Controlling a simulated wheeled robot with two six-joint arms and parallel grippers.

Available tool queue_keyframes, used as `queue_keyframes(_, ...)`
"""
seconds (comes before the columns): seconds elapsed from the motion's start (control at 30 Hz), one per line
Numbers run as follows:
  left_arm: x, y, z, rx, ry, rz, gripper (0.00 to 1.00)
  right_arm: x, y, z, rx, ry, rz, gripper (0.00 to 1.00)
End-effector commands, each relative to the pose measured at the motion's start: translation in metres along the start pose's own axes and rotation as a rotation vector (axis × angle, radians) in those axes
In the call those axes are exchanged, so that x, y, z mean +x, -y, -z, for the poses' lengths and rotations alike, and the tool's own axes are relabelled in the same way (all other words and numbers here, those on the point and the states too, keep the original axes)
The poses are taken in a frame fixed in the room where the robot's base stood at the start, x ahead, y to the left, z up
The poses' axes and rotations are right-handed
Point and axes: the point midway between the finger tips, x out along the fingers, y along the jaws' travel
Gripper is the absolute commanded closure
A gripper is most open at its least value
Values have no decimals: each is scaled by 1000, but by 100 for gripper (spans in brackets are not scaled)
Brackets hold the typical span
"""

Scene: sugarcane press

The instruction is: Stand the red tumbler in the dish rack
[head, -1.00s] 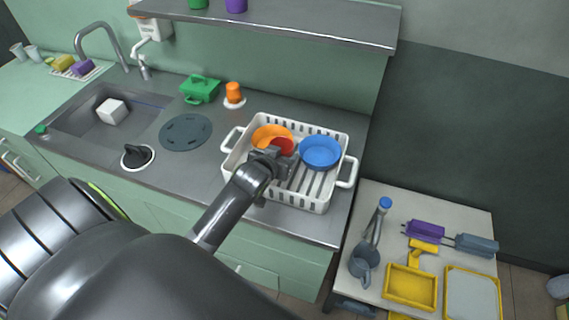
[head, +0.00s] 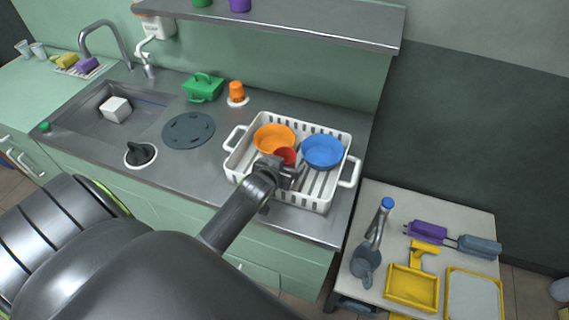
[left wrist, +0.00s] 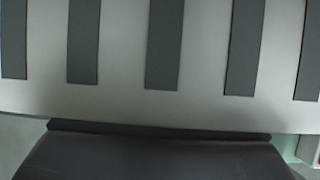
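The red tumbler (head: 286,155) is in the head view, just beyond my left gripper (head: 284,171), which hides its near lower part. My left gripper appears shut on it and holds it inside the outline of the white dish rack (head: 239,166), near its front middle. I cannot tell whether the tumbler touches the rack floor. My right gripper is not in view.
An orange bowl (head: 275,137) stands in the rack behind the tumbler, and a blue bowl (head: 322,152) stands to its right. A green box (head: 203,88) and an orange cup (head: 237,92) stand behind the rack on the left. A side table (head: 470,210) holds several utensils.

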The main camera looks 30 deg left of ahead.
Motion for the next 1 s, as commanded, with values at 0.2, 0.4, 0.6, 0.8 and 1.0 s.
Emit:
queue_keyframes(0.2, 0, 0, 1, 0, 0, 0, 22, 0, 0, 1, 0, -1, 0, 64)
queue_keyframes(0.4, -10, 0, 2, 0, 1, 0, 22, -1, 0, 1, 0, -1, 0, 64)
queue_keyframes(0.6, -40, 0, 2, -1, -1, -1, 22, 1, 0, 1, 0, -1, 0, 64)
queue_keyframes(0.8, -75, 0, 2, -2, 0, 0, 22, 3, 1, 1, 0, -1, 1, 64)
queue_keyframes(1.0, -104, 0, 2, -2, 0, 0, 22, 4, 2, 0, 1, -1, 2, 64)
